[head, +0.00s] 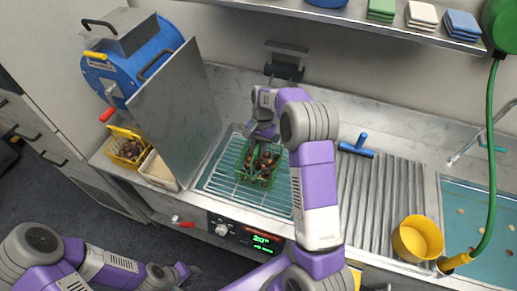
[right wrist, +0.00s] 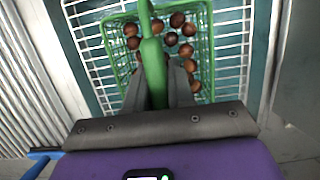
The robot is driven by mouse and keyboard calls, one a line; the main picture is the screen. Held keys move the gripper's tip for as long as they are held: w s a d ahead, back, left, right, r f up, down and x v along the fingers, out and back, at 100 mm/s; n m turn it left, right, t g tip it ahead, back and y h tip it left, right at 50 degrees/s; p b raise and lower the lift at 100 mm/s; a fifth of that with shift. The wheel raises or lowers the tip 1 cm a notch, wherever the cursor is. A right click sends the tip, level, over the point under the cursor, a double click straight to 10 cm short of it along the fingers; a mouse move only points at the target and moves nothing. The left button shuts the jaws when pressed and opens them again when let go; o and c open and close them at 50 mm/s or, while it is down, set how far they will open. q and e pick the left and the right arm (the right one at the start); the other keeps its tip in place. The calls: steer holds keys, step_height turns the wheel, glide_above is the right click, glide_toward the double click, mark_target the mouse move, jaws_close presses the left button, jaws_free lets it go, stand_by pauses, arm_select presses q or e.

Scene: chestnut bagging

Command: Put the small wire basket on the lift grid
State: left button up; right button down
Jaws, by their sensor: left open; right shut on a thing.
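The small green wire basket (head: 260,178) holds several brown chestnuts. It is over the pale wire lift grid (head: 222,172), left of the middle in the head view; I cannot tell if it touches the grid. My right gripper (head: 263,136) is above the basket and shut on its green handle. In the right wrist view the fingers (right wrist: 158,90) clasp the handle, with the basket (right wrist: 205,58) and the grid wires (right wrist: 232,40) beyond. My left gripper (head: 184,272) is open and empty at the lower left, away from the counter, partly in shade.
A grey upright panel (head: 178,110) stands just left of the grid. Beyond it are a blue drum machine (head: 135,62) and a yellow basket of chestnuts (head: 127,147). A ribbed drainboard (head: 372,205), a blue-handled tool (head: 356,147) and a yellow bowl (head: 416,238) lie right.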

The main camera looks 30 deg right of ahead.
steer(key=c, duration=1)
jaws_free()
steer(key=shift+f, duration=0.15)
steer(key=p+v, duration=0.1)
steer(key=v, duration=1.1)
